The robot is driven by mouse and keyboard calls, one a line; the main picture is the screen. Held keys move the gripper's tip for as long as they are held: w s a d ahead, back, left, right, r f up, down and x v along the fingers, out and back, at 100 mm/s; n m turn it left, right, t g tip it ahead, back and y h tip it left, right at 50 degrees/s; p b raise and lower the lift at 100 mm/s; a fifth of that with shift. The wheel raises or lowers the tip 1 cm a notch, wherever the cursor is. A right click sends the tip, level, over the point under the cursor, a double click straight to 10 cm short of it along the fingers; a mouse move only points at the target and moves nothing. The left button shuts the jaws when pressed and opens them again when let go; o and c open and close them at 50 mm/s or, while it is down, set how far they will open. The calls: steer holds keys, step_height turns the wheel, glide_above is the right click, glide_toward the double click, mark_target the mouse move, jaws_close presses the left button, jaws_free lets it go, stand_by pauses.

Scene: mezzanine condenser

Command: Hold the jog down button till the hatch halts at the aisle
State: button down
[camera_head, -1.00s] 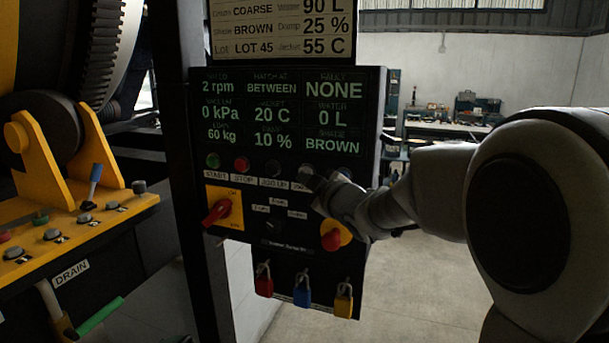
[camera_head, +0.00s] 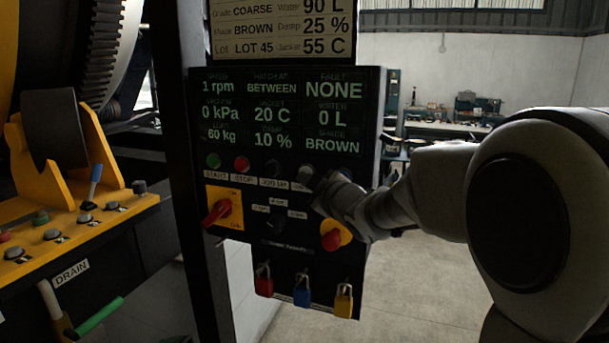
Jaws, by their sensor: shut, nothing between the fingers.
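The control panel (camera_head: 215,262) stands upright in the middle of the head view. Its display (camera_head: 290,112) reads speed 1 rpm, hatch at BETWEEN and fault NONE. Below it, from left to right, are a green start button (camera_head: 213,160), a red stop button (camera_head: 241,164) and a dark jog up button (camera_head: 272,168). My gripper (camera_head: 311,178) is shut and empty, with its tip at the spot just right of the jog up button. It hides most of the jog down button there; whether it presses cannot be told. The hatch itself is not identifiable in view.
The panel also carries a red switch on a yellow plate (camera_head: 232,196), a red stop knob (camera_head: 331,240) and three hanging padlocks (camera_head: 302,291). The big drum (camera_head: 40,35) and a yellow control box (camera_head: 85,225) with a blue-tipped lever (camera_head: 95,180) stand left.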

stand_by(0.7)
steer(key=shift+s+a+b, duration=0.25)
steer(key=shift+s+b, duration=0.4)
steer(key=shift+s, duration=0.15)
steer(key=shift+s, duration=0.1)
steer(key=s+b, duration=0.1)
steer(key=s+a+b, duration=0.1)
steer(key=s, duration=0.1)
steer(key=s+b, duration=0.1)
steer(key=shift+s+a, duration=0.25)
steer(key=shift+a, duration=0.15)
steer(key=shift+d, duration=0.15)
